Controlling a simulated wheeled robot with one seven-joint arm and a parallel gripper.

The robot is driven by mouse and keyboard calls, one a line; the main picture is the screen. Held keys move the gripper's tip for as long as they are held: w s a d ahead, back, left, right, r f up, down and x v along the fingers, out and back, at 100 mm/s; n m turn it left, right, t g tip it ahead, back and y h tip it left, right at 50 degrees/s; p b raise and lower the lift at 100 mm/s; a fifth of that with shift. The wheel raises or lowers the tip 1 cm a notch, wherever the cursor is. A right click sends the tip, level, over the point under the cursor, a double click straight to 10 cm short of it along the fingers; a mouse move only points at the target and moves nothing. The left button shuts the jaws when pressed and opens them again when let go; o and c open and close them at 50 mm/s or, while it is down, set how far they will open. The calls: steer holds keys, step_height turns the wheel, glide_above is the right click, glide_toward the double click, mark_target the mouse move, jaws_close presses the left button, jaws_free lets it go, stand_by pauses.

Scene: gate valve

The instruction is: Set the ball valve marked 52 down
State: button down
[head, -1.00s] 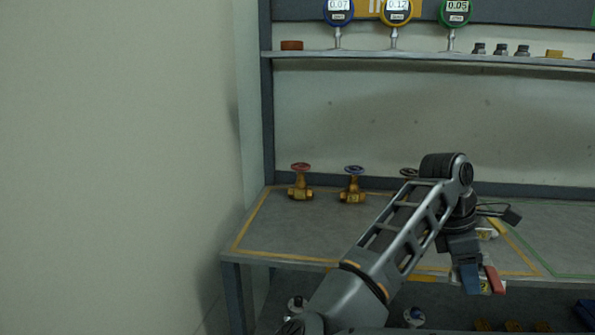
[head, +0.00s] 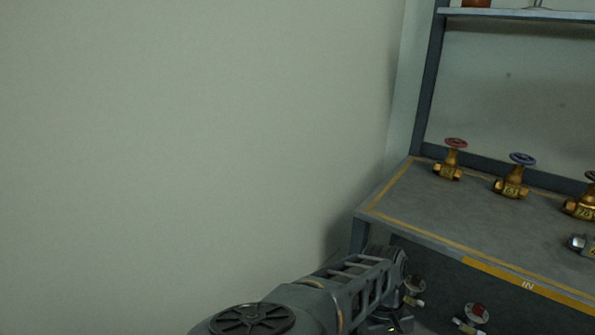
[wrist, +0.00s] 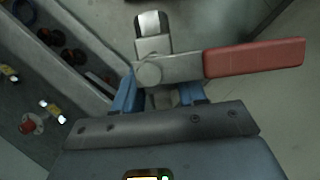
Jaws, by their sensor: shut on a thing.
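The ball valve (wrist: 150,72) has a grey metal body and a long red lever handle (wrist: 254,57) pointing right in the wrist view. My gripper (wrist: 158,94) is shut on it, with a blue finger on either side of its body. The number on the held valve cannot be read. In the head view my arm is low at the bottom edge, in front of the bench; the held valve cannot be made out there.
The bench top (head: 420,215) has a yellow outline and an orange "IN" strip (head: 525,284). Gate valves with red (head: 450,165), blue (head: 512,182) and dark (head: 580,205) wheels stand at its back. A metal valve (head: 582,244) lies at right. The lower shelf holds more valves (head: 470,318).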

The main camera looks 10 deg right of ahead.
steer(key=shift+w+a+f+m, duration=0.15)
steer(key=shift+w+a+f, duration=0.2)
steer(key=shift+a+f, duration=0.25)
steer(key=shift+w+a+f+m, duration=0.15)
steer(key=shift+w+a+f, duration=0.25)
steer(key=shift+a, duration=0.2)
steer(key=shift+a, duration=0.2)
